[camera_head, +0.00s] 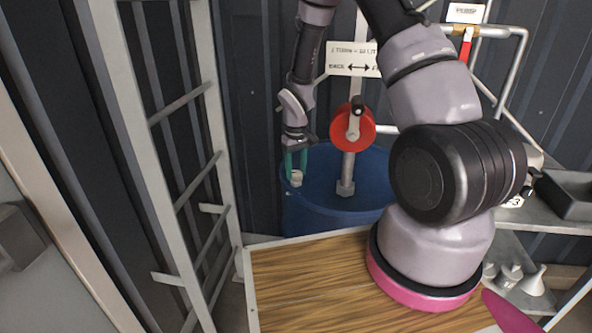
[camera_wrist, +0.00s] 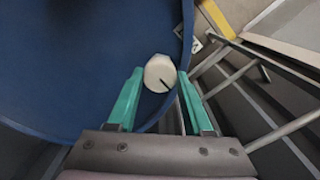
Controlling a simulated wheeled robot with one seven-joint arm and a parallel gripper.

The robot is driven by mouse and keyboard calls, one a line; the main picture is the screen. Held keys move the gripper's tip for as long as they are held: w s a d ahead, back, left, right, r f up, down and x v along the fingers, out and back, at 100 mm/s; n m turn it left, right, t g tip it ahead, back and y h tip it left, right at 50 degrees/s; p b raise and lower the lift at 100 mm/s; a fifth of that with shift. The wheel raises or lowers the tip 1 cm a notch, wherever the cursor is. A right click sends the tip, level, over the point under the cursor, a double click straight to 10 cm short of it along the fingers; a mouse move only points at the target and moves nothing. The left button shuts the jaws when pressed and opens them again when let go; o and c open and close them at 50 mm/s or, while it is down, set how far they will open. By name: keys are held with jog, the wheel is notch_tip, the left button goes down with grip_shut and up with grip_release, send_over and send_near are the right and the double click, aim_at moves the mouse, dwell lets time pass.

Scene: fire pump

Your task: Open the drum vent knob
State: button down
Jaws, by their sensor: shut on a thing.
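The drum vent knob (camera_head: 297,179) is a small pale, roughly round cap on the top of the blue drum (camera_head: 330,215), near its left edge. In the wrist view the knob (camera_wrist: 160,72) shows a short dark line at its lower right. My gripper (camera_head: 296,168) points down at the knob. Its green fingers (camera_wrist: 160,76) stand on either side of the knob and are shut on it. The contact faces are hard to see in both views.
A red wheel (camera_head: 352,128) on a grey post rises from the drum right of my gripper. A sign (camera_head: 351,58) hangs above. A metal ladder-like frame (camera_head: 185,150) stands left. A wooden board (camera_head: 310,275) lies in front, and a shelf (camera_head: 555,221) is at right.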

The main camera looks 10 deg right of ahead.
aim_at(296, 173)
jog(key=shift+n, duration=1.5)
jog(key=shift+c, duration=1.5)
grip_release()
notch_tip(296, 173, up, 11)
